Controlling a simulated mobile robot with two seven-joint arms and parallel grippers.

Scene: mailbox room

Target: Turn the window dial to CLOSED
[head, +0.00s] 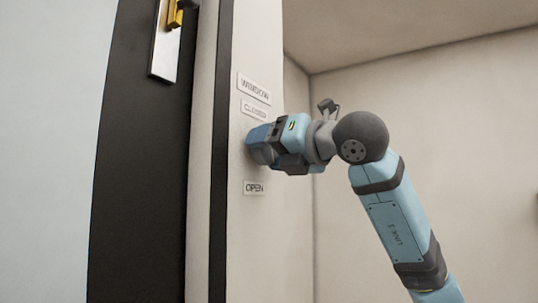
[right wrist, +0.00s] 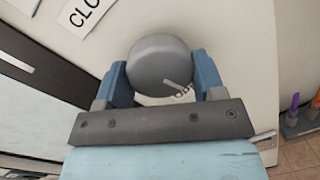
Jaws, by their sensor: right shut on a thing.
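The window dial (right wrist: 158,62) is a round grey knob on the pale wall panel, with a short light mark on its lower right, beside the partly hidden OPEN label (right wrist: 183,92). My right gripper (right wrist: 158,78) has its two blue fingers on either side of the dial and is shut on it. In the head view my right gripper (head: 255,146) reaches the panel from the right and hides the dial. The WINDOW label (head: 254,87) and the CLOSED label (head: 255,109) are above it. The OPEN label (head: 254,187) is below it. My left gripper is out of view.
A dark door (head: 140,170) with a metal plate and yellow handle (head: 175,15) stands left of the panel. Right of the panel is a bare wall (head: 430,110). The right wrist view shows orange and purple items (right wrist: 300,105) low at the right.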

